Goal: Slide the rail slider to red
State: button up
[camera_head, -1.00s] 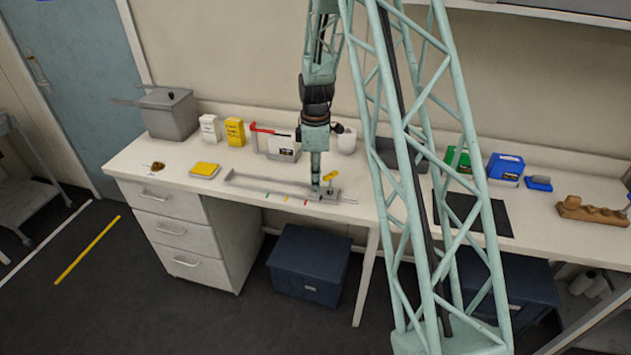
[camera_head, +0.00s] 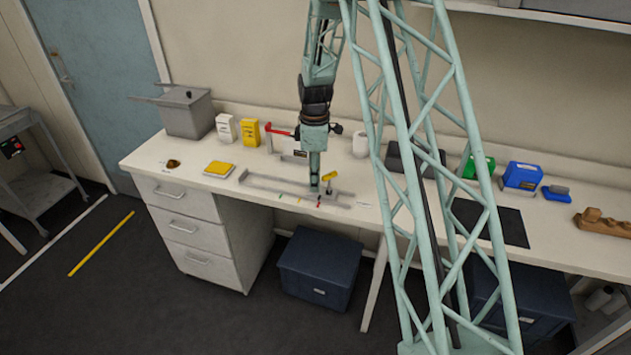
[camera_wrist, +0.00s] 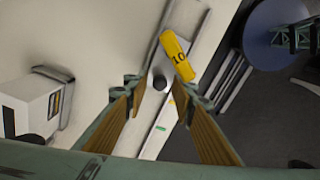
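The grey rail (camera_head: 268,186) lies along the front of the bench, with small coloured marks by its front edge. The red mark (camera_head: 318,204) is close below my gripper in the head view. The slider carries a yellow tag (camera_head: 330,175), which reads "10" in the wrist view (camera_wrist: 176,56). A dark round knob (camera_wrist: 158,80) stands beside it. My gripper (camera_wrist: 163,92) is over the rail with its fingers apart on either side of the knob, and gaps show. A green mark (camera_wrist: 160,128) shows in the wrist view. The red mark is hidden there.
A white box with a red bar (camera_head: 280,132) stands behind the rail. Yellow and white boxes (camera_head: 249,132) and a yellow pad (camera_head: 219,169) are to the left. A black mat (camera_head: 505,222) lies to the right.

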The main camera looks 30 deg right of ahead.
jog(key=shift+o, duration=0.2)
notch_tip(320, 180, up, 12)
dwell(1.0)
dwell(0.4)
